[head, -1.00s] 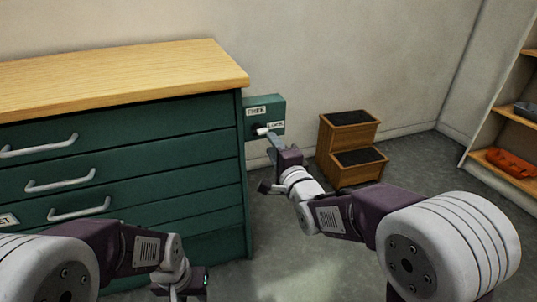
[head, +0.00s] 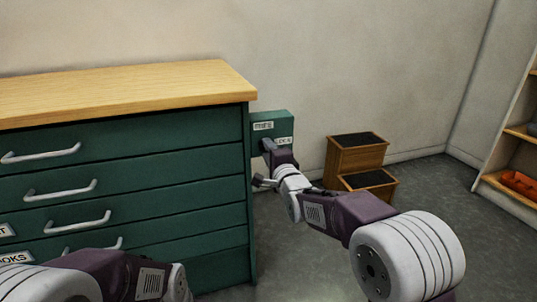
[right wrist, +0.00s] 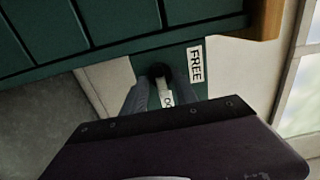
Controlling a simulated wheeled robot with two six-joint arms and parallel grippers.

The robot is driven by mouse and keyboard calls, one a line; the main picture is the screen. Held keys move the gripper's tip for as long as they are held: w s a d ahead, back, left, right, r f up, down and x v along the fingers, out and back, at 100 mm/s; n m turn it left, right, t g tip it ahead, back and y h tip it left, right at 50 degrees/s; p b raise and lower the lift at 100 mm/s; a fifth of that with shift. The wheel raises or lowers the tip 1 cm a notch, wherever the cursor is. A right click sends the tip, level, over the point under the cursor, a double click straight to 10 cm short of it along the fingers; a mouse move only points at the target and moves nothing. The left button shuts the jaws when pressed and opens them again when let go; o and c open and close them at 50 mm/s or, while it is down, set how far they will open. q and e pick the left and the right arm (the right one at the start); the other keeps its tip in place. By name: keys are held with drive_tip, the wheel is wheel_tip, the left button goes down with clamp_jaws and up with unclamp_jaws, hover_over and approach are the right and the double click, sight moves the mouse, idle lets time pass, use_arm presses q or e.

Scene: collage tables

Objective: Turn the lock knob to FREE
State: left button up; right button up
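The green lock box (head: 284,119) is fixed at the right side of the green cabinet. Its FREE label (head: 263,126) is at the upper left and its LOCK label (head: 284,141) is lower right. My right gripper (head: 268,147) is at the box and hides the knob in the head view. In the right wrist view the knob (right wrist: 162,83) has a dark hub and a pale lever pointing towards the partly hidden LOCK label, away from the FREE label (right wrist: 195,64). My right gripper's fingers (right wrist: 160,92) are open, one each side of the lever. My left gripper is out of view.
The cabinet (head: 190,150) has a wooden top and several handled drawers, left of the box. A wooden step stool (head: 352,155) stands right of the box against the wall. A shelf (head: 515,185) with a red item is at far right. Grey floor between is clear.

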clamp_jaws()
drive_tip(key=shift+n, duration=0.3)
drive_tip(key=n+p, duration=0.1)
drive_tip(key=n, duration=1.6)
drive_tip(key=shift+p, duration=0.4)
drive_tip(key=shift+n, duration=0.3)
unclamp_jaws()
